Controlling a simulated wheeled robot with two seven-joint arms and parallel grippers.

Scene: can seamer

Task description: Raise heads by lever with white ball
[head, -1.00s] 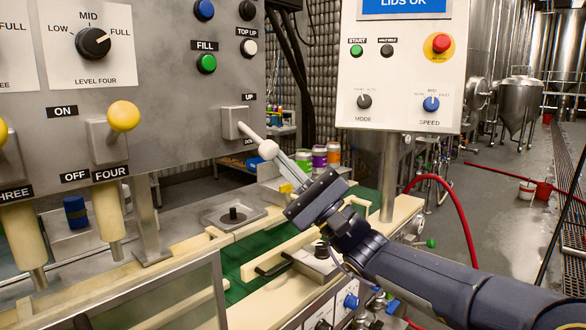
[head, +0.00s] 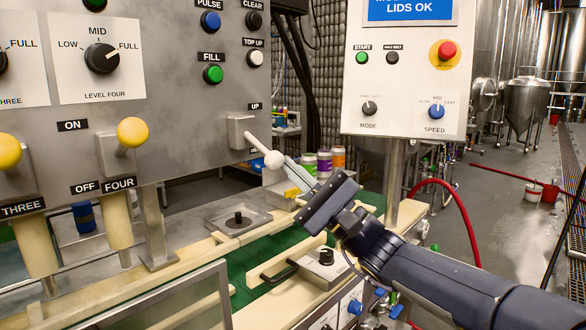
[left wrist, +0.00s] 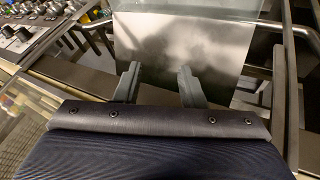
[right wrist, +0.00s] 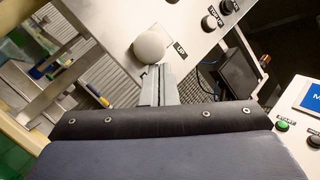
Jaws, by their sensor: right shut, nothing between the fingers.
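The lever with the white ball (head: 273,160) sticks out from the grey panel beside the UP label. It slants down to the right in the head view. My right gripper (head: 287,171) is shut, with its fingertips close below and to the right of the ball. In the right wrist view the ball (right wrist: 150,46) is just beyond the closed fingertips (right wrist: 161,70). I cannot tell whether they touch. Nothing is between the fingers. My left gripper (left wrist: 158,72) shows only in the left wrist view, open and empty, facing a grey metal plate (left wrist: 185,40).
Levers with yellow balls (head: 132,132) stand to the left on the same panel (head: 190,100). A control box (head: 405,80) on a post is right of the lever. Below are a green belt (head: 240,265) with cream rails and several colored cans (head: 324,163) behind.

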